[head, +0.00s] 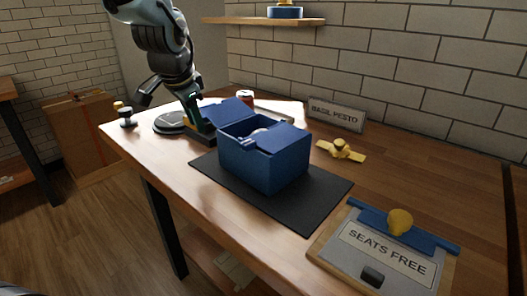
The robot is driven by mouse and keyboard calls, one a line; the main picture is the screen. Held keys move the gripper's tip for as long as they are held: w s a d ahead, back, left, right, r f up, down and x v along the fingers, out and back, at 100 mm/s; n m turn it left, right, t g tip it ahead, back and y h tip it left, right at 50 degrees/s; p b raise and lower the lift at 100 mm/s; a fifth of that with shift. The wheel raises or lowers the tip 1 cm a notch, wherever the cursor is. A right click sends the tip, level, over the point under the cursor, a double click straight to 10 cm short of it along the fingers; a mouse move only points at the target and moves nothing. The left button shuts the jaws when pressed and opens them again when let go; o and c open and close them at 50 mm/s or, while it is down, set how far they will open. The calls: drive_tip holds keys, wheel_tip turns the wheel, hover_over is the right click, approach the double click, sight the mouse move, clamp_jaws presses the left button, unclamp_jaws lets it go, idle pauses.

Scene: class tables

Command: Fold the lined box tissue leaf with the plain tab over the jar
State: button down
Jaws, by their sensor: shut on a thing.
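A blue box (252,170) stands upright on a black mat, open at the top. One leaf (229,112) of the box stands folded out to the left and back. Another leaf (284,137) lies over the right part of the opening. A small pale blue tab (245,143) shows at the front left rim. Something whitish, perhaps the jar or tissue, shows slightly in the gap, mostly hidden. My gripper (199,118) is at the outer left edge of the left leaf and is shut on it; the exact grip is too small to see.
The black mat (306,207) lies under the box. A dark round base (170,123) is left of my gripper, a red can (244,97) behind. A shelf (262,21) hangs above.

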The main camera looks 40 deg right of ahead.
drive_tip(key=shift+s+r+t+b, duration=0.15)
drive_tip(key=shift+t+b, duration=0.35)
drive_tip(key=shift+b, duration=0.85)
drive_tip(key=shift+r, duration=0.2)
drive_tip(key=shift+d+f+b, duration=0.1)
drive_tip(key=shift+b, duration=1)
drive_tip(key=b, duration=0.2)
drive_tip(key=t+b, duration=0.1)
drive_tip(key=b, duration=0.1)
drive_tip(key=shift+s+r+t, duration=0.1)
drive_tip(key=shift+r+t, duration=0.15)
drive_tip(key=shift+t, duration=0.05)
drive_tip(key=shift+r+m+b, duration=0.25)
drive_tip(key=shift+m+b, duration=0.05)
drive_tip(key=shift+b, duration=0.35)
drive_tip(key=shift+s+f+t+b, duration=0.1)
drive_tip(key=shift+t+b, duration=0.3)
drive_tip(key=shift+b, duration=0.55)
drive_tip(key=b, duration=0.2)
drive_tip(key=t+b, duration=0.1)
drive_tip(key=shift+s+r+b, duration=0.15)
drive_tip(key=shift+r+b, duration=0.1)
drive_tip(key=shift+b, duration=0.15)
drive_tip(key=shift+r, duration=0.25)
